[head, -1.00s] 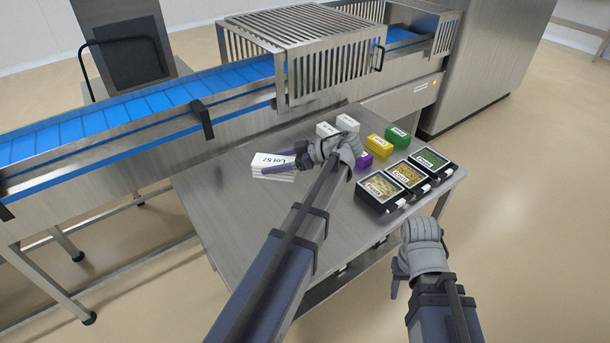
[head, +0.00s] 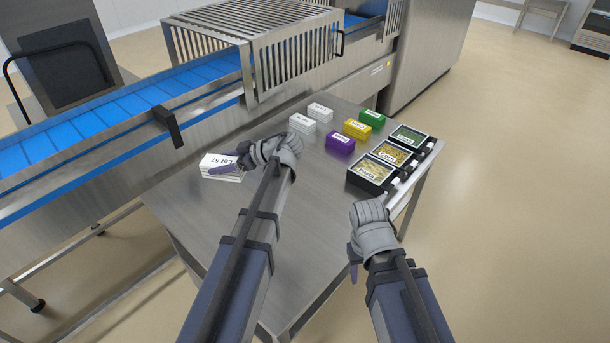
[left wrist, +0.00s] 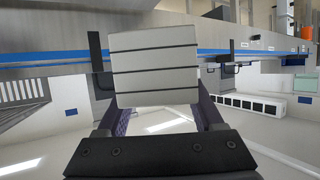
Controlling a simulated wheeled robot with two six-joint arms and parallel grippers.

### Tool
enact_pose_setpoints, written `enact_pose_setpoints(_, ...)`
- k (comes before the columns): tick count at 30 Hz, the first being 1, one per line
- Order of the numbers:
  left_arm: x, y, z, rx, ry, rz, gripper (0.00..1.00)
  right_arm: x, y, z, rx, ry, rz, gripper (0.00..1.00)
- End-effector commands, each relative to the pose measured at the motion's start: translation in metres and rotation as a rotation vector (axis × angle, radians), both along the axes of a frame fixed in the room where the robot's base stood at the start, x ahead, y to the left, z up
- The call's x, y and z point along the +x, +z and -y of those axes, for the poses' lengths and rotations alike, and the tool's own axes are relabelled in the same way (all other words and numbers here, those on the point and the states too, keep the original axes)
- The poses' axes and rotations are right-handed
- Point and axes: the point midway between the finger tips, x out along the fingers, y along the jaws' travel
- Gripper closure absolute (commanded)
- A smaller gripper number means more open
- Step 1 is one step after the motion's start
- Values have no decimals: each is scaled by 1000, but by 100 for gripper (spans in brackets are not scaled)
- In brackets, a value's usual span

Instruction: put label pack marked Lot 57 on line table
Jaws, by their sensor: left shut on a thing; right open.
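The white label pack marked Lot 57 (head: 221,173) is a small stack with dark lines between its layers. My left gripper (head: 236,164) is shut on it, over the left part of the steel table (head: 190,218). I cannot tell if the pack touches the tabletop. In the left wrist view the pack (left wrist: 154,68) sits between the two fingers (left wrist: 164,122). My right gripper (head: 354,262) is open and empty, in front of the table's right side.
Two other white packs (head: 319,112) (head: 302,124), a purple pack (head: 340,145), a yellow pack (head: 356,130) and a green pack (head: 371,119) stand on the table. Black-framed boxes (head: 358,182) line its right edge. A blue-belt conveyor (head: 110,110) with a slatted guard runs behind.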

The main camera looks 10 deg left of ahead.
Motion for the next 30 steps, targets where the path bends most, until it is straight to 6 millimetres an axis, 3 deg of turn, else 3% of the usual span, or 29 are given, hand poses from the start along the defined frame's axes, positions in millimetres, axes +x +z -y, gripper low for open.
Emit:
enact_pose_setpoints(1, 4, -33, 2, -2, -61, 1, 100, 0, -33, 0, 0, 0, 0, 50)
enact_pose_setpoints(9, 41, -95, 21, 5, -366, 4, 100, 0, -96, 0, 0, 1, 0, 50)
enact_pose_setpoints(18, 59, -114, 35, 21, -514, 9, 100, 0, -119, 0, 0, 1, 0, 50)
enact_pose_setpoints(25, 60, -117, 36, 22, -521, 8, 100, 0, -122, 0, 0, 1, 0, 50)
enact_pose_setpoints(30, 60, -136, 36, 21, -520, 8, 100, 0, -140, 0, 0, 1, 0, 50)
